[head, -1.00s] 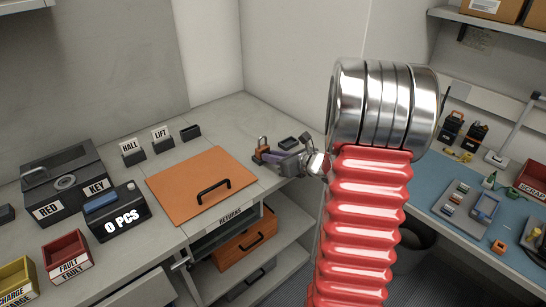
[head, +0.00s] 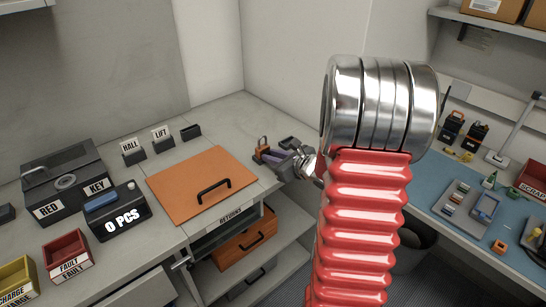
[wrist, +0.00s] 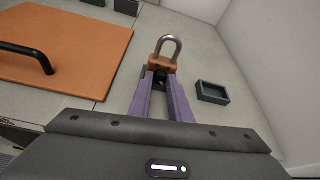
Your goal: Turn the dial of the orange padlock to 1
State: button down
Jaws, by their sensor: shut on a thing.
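The orange padlock (wrist: 162,64) has a silver shackle pointing up and away in the wrist view. It also shows small in the head view (head: 262,144), near the back right of the bench. My gripper (wrist: 161,80) has purple fingers, one on each side of the padlock's lower part, where a dark piece shows between them. The fingers are shut on it. The dial's numbers cannot be read in either view, and the fingers hide part of the lower body.
An orange panel with a black handle (head: 206,187) lies left of the padlock. A small dark tray (wrist: 212,92) sits right of it in the wrist view. Label holders marked HALL (head: 132,152) and LIFT (head: 161,139) stand further back left.

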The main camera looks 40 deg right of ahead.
jog(key=shift+a+n+h, duration=0.1)
jog(key=shift+n+h, duration=0.4)
jog(key=shift+n, duration=0.1)
jog(key=c, duration=1.6)
grip_release()
jog(key=shift+c, duration=0.2)
jog(key=shift+s, duration=0.15)
jog(key=d+v, duration=0.1)
jog(key=v, duration=1.2)
jog(key=shift+s+a, duration=0.35)
jog(key=shift+a, duration=0.1)
